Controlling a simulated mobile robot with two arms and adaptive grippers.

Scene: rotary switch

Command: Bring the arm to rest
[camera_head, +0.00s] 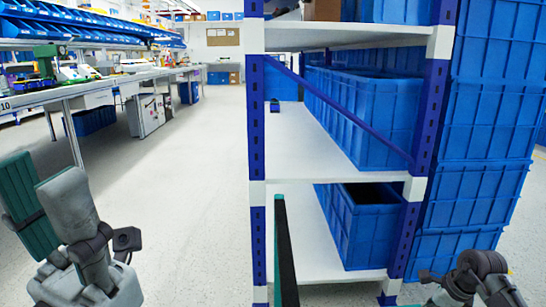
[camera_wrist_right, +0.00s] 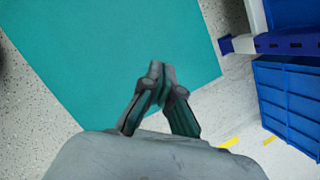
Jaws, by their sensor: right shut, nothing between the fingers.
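My left gripper (camera_head: 45,175) is at the lower left of the head view with its fingers pointing up. One grey finger partly covers a green one, so the gap between them cannot be judged. No object shows in it. Part of my right gripper (camera_head: 478,280) is at the bottom right of the head view, in front of the blue crates. In the right wrist view my right gripper (camera_wrist_right: 161,70) has its fingertips together and nothing between them. Behind it is a flat teal surface (camera_wrist_right: 110,50).
A blue-and-white shelf rack (camera_head: 312,150) with blue crates (camera_head: 375,115) stands ahead and right. A dark upright edge (camera_head: 285,250) is in front. A workbench (camera_head: 100,85) runs along the left; the aisle floor (camera_head: 190,190) is clear.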

